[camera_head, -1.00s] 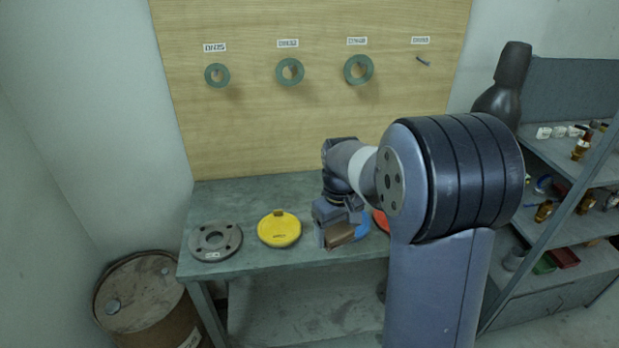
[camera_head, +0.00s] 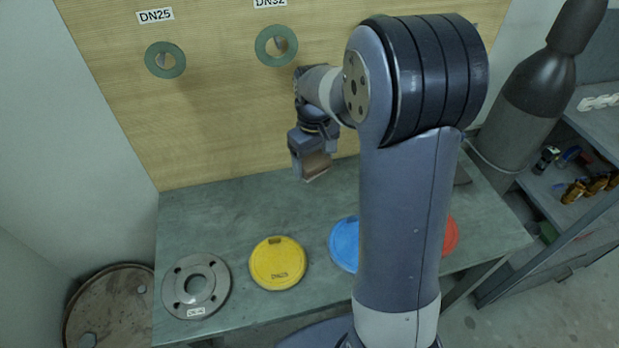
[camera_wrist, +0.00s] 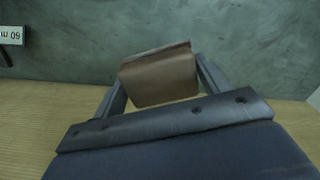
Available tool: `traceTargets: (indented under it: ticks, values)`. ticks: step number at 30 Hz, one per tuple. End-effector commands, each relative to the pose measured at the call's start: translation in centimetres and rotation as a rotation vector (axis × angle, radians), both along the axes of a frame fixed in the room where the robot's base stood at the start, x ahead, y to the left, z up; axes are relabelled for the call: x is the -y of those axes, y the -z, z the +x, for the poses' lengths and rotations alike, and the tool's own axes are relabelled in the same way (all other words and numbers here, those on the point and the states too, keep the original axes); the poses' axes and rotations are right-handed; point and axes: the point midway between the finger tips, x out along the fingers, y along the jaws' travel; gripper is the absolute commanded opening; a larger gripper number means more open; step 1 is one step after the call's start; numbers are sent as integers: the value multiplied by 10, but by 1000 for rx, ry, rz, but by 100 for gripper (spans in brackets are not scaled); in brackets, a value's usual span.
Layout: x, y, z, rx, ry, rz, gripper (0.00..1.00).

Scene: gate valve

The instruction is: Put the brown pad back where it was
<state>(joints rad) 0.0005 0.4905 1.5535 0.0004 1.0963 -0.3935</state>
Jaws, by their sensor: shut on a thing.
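My gripper (camera_head: 312,166) is shut on the brown pad (camera_head: 317,164) and holds it above the back part of the bench, in front of the wooden board. The wrist view also shows the brown pad (camera_wrist: 160,78) between the two fingers, apart from the surfaces behind it. On the bench below lie a yellow disc (camera_head: 277,266) marked DN25, a blue disc (camera_head: 343,245) and a red disc (camera_head: 450,237). My arm hides part of the blue and red discs.
A grey flange (camera_head: 220,286) lies at the bench's left. Green rings hang on the board (camera_head: 215,110) under labels DN25 (camera_head: 155,15) and DN32. A dark cylinder (camera_head: 520,115) and shelves stand at the right; a drum (camera_head: 100,300) is at the lower left. The bench's back left is clear.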

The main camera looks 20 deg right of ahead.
Motion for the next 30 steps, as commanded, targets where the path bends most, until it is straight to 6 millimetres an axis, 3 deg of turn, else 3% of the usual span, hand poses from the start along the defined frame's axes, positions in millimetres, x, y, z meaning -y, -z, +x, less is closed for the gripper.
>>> traceTargets:
  ticks: [6,18,30]
  values:
    - [0,41,-1,-7,0,0,51]
    - [0,86,-1,-3,0,0,51]
    - [0,94,0,-1,0,0,51]
